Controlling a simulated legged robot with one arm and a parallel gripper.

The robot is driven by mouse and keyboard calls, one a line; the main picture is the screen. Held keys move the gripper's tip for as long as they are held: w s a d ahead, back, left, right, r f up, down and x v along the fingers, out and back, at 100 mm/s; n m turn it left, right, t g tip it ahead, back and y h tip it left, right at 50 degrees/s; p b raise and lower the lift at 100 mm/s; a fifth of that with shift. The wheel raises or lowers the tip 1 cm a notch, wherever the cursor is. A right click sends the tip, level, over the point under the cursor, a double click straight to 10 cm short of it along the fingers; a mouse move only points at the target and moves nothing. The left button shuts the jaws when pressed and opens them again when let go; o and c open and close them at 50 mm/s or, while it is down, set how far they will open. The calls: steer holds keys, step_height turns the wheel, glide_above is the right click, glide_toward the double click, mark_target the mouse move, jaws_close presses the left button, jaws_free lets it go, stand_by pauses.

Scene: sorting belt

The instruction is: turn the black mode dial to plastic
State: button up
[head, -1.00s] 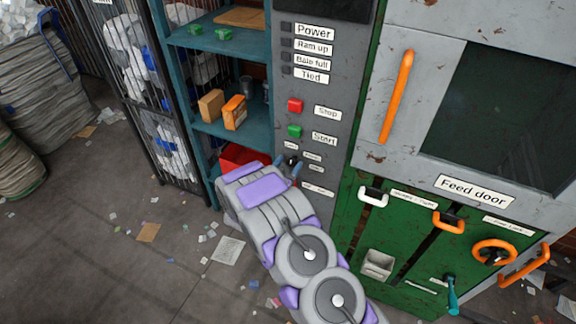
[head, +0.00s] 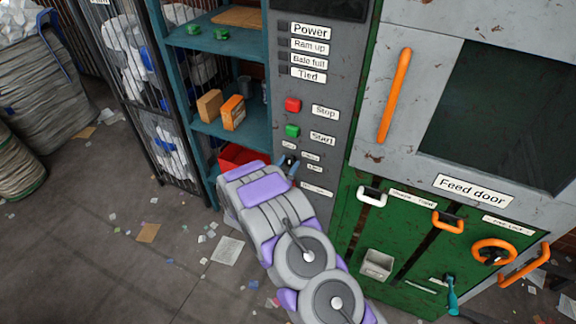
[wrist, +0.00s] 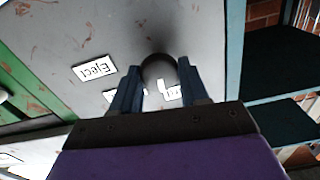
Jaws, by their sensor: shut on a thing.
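The black mode dial (head: 290,158) sits on the grey control panel below the green Start button, mostly hidden by my fingers in the head view. In the wrist view the round dark dial (wrist: 159,68) shows between the two blue fingers. My gripper (head: 288,168) is shut on the dial, one finger on each side; it also shows in the wrist view (wrist: 158,84). Small labels (head: 311,156) surround the dial, too small to read in the head view. I cannot tell which mode the dial points to.
A red Stop button (head: 293,105) and green Start button (head: 292,131) are above the dial. Teal shelves (head: 232,131) stand left of the panel, with a red bin (head: 240,157) low down. The green baler front (head: 400,225) is to the right.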

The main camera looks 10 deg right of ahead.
steer(key=m+b, duration=0.2)
steer(key=m, duration=0.1)
steer(key=m+b, duration=0.1)
steer(key=m, duration=0.1)
steer(key=shift+s+f, duration=0.1)
steer(key=shift+f, duration=0.2)
steer(key=shift+m+b, duration=1.3)
steer(key=shift+m, duration=0.3)
steer(key=o, duration=1)
steer(key=shift+r, duration=0.15)
steer(key=p+v, duration=0.2)
steer(key=v, duration=1.5)
steer(key=shift+s+a, duration=0.15)
steer(key=shift+a, duration=0.1)
